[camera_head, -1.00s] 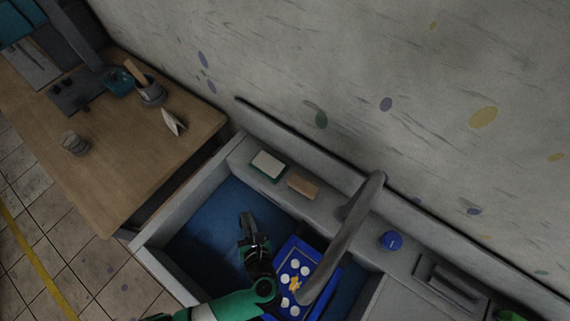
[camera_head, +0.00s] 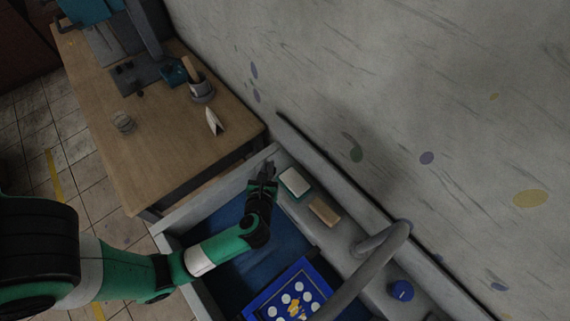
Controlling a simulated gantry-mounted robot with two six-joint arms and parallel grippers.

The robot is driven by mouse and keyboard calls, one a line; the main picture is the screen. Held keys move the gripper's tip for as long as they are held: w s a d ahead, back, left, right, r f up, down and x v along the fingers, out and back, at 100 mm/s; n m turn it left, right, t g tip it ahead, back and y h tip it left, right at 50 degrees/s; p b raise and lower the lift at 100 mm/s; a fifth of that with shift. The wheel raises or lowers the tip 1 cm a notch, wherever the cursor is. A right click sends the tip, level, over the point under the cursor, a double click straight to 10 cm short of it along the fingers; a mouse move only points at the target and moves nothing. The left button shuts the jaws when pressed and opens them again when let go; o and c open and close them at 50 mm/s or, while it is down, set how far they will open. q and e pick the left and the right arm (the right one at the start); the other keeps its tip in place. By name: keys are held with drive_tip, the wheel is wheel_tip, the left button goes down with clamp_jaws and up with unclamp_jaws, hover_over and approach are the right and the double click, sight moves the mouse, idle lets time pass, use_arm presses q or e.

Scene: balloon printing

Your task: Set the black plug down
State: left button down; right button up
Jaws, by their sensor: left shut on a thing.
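My left gripper (camera_head: 266,172) is above the far left rim of the sink, beside the green and white sponge. It is shut on a small dark thing at its tips, which I take for the black plug; its outline blends with the dark fingers. My left arm reaches across the sink's left side. The sink (camera_head: 258,239) has a blue floor and grey walls. My right gripper is not in view.
On the sink's back ledge lie the sponge (camera_head: 295,182), a wooden block (camera_head: 324,211) and a blue round cap (camera_head: 402,290). A grey faucet (camera_head: 375,259) arches over a blue tray (camera_head: 262,302) with white discs. A wooden table (camera_head: 164,150) stands left, holding a glass and a cup.

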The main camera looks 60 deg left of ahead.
use_arm(q)
drive_tip(key=b+x, duration=0.1)
drive_tip(key=x, duration=0.5)
drive_tip(key=b, duration=0.3)
hover_over(275, 158)
drive_tip(key=s+d, duration=0.1)
drive_tip(key=d, duration=0.2)
drive_tip(key=f, duration=0.5)
drive_tip(key=shift+s+a, duration=0.15)
drive_tip(key=shift+a, duration=0.25)
drive_tip(key=shift+w+a+f, duration=0.15)
drive_tip(key=shift+w+f, duration=0.05)
drive_tip(key=shift+f, duration=0.15)
wheel_tip(275, 158, down, 3)
drive_tip(key=shift+f+b, duration=0.15)
drive_tip(key=shift+b, duration=0.8)
drive_tip(key=shift+w, duration=0.1)
drive_tip(key=c, duration=1)
unclamp_jaws()
drive_tip(key=shift+o, duration=0.2)
